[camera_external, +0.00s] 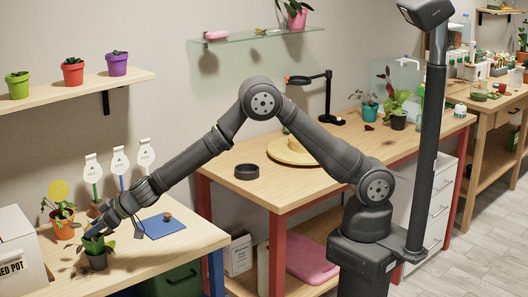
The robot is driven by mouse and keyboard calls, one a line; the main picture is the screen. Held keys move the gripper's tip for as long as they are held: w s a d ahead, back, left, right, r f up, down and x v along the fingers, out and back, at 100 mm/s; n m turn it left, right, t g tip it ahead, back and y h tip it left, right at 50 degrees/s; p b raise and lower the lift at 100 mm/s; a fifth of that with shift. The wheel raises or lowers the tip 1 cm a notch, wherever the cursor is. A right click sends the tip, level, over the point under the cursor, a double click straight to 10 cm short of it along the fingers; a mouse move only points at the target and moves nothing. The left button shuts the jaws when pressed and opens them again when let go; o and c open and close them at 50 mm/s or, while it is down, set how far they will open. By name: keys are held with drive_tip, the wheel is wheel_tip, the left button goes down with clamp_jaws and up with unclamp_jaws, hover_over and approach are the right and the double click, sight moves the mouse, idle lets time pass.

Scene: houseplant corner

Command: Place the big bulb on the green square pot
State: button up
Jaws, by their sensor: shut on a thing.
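My gripper (93,232) reaches down at the left end of the front table. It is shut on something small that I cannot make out. A small brown bulb-like thing (167,216) lies on a blue mat (157,227) to the right of my gripper. The big bulb cannot be told apart here. A small green pot (18,87) stands on the wall shelf.
A white box (20,251) is at the far left. Brown crumbs (82,271) lie by the dark pot. The front right tabletop is clear.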

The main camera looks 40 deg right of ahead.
drive_tip(key=shift+f, duration=0.1)
drive_tip(key=o, duration=1)
drive_tip(key=shift+r, duration=0.2)
drive_tip(key=v, duration=1.2)
drive_tip(key=shift+s+f, duration=0.1)
drive_tip(key=shift+f, duration=0.05)
drive_tip(key=x, duration=1.2)
drive_tip(key=shift+f, duration=0.1)
